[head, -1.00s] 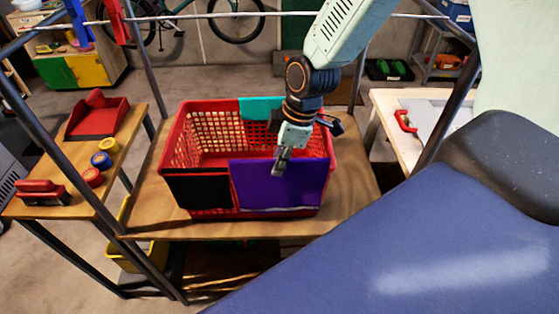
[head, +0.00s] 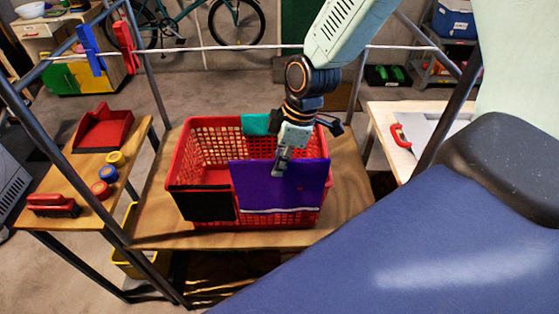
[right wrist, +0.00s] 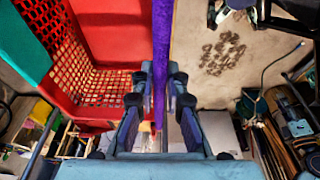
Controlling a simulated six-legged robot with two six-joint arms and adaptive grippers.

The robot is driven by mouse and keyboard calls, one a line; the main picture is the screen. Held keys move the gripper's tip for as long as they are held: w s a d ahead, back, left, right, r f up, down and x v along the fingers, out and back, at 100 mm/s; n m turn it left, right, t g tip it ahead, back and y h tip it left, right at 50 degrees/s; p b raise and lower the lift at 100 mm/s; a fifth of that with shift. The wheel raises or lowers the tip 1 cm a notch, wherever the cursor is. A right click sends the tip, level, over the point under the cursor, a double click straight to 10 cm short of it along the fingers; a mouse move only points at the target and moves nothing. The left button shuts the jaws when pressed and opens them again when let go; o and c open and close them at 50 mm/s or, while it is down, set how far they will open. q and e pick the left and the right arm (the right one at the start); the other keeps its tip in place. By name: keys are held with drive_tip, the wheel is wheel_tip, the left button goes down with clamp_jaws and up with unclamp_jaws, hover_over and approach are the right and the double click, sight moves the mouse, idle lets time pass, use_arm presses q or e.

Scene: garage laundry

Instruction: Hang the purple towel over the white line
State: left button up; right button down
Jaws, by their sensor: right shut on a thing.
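The purple towel (head: 275,192) hangs at the front right of the red basket, its upper edge above the basket's front rim. My right gripper (head: 283,163) is shut on the towel's upper edge, near its middle. In the right wrist view the towel (right wrist: 160,40) shows edge-on as a thin purple strip between the fingers (right wrist: 159,80). The white line (head: 250,47) runs across the frame, behind and above the basket, and passes behind my right arm. My left gripper is not in view.
The red basket (head: 183,156) stands on a wooden table (head: 350,190), with a black cloth (head: 207,204) and a teal cloth (head: 256,124) over its rim. Blue (head: 90,50) and red (head: 126,46) clothespins sit at the line's left end. Dark frame posts flank the table.

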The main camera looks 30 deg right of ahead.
drive_tip(key=shift+r, duration=0.35)
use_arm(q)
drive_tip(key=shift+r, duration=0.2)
